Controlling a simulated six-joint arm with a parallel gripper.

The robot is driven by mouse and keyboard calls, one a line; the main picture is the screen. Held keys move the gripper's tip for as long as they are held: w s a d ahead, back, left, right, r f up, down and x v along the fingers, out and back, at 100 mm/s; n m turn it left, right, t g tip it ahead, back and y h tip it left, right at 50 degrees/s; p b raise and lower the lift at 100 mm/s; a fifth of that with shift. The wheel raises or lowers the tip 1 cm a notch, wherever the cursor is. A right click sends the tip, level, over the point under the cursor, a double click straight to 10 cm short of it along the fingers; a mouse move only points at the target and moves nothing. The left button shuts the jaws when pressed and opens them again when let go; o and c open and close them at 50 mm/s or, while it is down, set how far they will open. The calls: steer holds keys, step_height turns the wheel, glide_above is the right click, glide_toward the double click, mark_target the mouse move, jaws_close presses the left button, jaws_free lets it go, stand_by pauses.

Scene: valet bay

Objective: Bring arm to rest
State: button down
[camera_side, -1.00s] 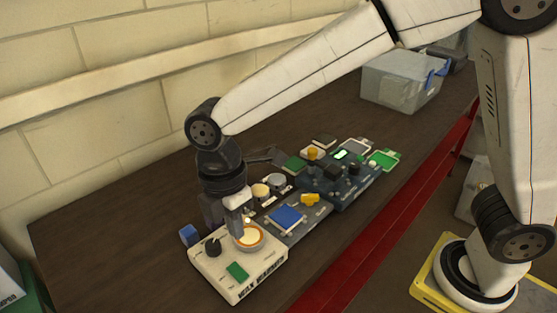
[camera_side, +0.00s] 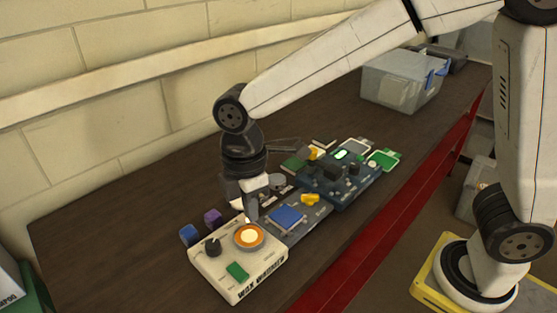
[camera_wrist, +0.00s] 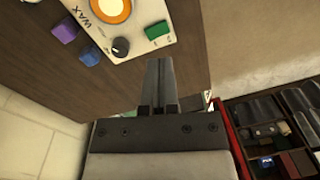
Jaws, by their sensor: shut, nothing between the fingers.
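My gripper (camera_side: 252,214) hangs at the end of my bent arm, just behind the round orange-rimmed pot of the cream wax warmer (camera_side: 214,271) in the side view. I cannot tell the exact gap between them. In the wrist view my gripper (camera_wrist: 160,66) has its two fingers together with nothing between them. The wax warmer (camera_wrist: 139,22) shows at the top of that view, with its orange ring, black knob and green switch, apart from the fingertips.
A blue block (camera_side: 189,235) and a purple block (camera_side: 213,219) lie beside the warmer. A blue-square panel (camera_side: 310,222) and a dark blue panel (camera_side: 352,188) adjoin it to the right. A grey bin (camera_side: 402,82) stands farther back. The dark bench top (camera_side: 110,225) is clear at left.

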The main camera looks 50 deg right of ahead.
steer(key=s+d+f+m+t, duration=0.1)
steer(key=s+d+f+m, duration=0.1)
steer(key=d+m, duration=0.5)
steer(key=s+d+f+m+t, duration=0.2)
steer(key=d+f+m, duration=0.3)
steer(key=d, duration=0.8)
steer(key=s+m, duration=0.1)
steer(key=m, duration=0.2)
steer(key=shift+s+f, duration=0.2)
